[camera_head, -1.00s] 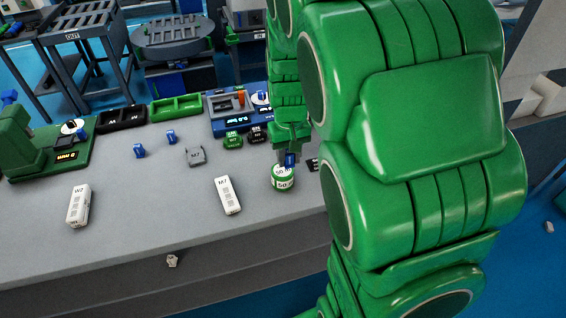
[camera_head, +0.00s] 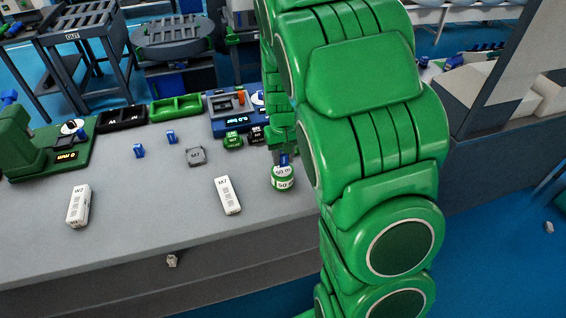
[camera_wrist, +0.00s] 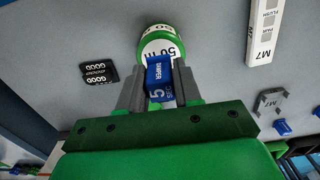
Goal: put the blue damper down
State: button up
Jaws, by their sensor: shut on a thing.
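The blue damper (camera_wrist: 158,77) is held between the two dark fingers of my gripper (camera_wrist: 158,68) in the wrist view, with white lettering on its face. In the head view the damper (camera_head: 284,160) shows as a small blue piece under my gripper (camera_head: 281,150). It is right over or beside a green and white round weight marked 50 (camera_head: 283,178), which stands on the grey bench (camera_head: 130,215). The weight (camera_wrist: 160,45) is just beyond the fingertips in the wrist view. I cannot tell whether the damper touches it.
Two other blue pieces (camera_head: 139,151) stand on the bench, near a grey M7 part (camera_head: 195,156). White blocks W2 (camera_head: 79,206) and M7 (camera_head: 228,195) lie in front. Black and green trays (camera_head: 176,108) and a blue device (camera_head: 226,122) line the back. Bench around the front blocks is clear.

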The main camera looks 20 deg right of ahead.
aim_at(283, 163)
jog(key=shift+w+f, duration=0.15)
jog(key=shift+f, duration=1.45)
jog(key=shift+f, duration=0.15)
jog(key=o, duration=1)
notch_tip(283, 163, up, 12)
jog(key=shift+r, duration=0.15)
